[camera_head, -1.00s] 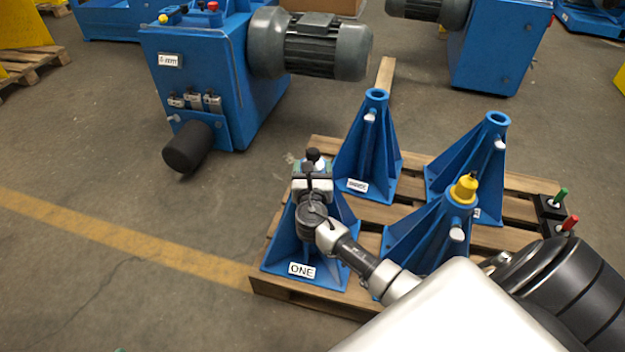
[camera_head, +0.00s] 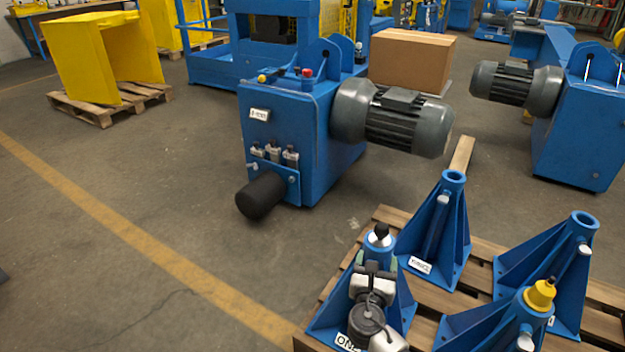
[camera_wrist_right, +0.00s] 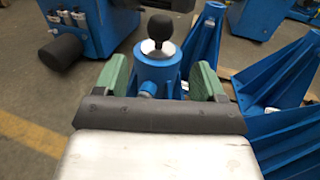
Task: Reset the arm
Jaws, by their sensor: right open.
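My right gripper (camera_head: 376,264) is at the top of the near-left blue stand, whose label is partly cut off at the bottom of the head view. In the right wrist view its two green fingers (camera_wrist_right: 161,78) are apart, one on each side of the stand's round blue top (camera_wrist_right: 157,70). A black ball knob on a metal cone (camera_wrist_right: 160,28) sits in that top and also shows in the head view (camera_head: 380,233). I cannot tell whether the fingers touch the stand. My left gripper is not in view.
More blue stands (camera_head: 437,235) share the wooden pallet (camera_head: 386,213); one carries a yellow piece (camera_head: 540,295). A blue machine with a grey motor (camera_head: 393,118) stands behind. A cardboard box (camera_head: 411,60) is farther back. The floor at left is open.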

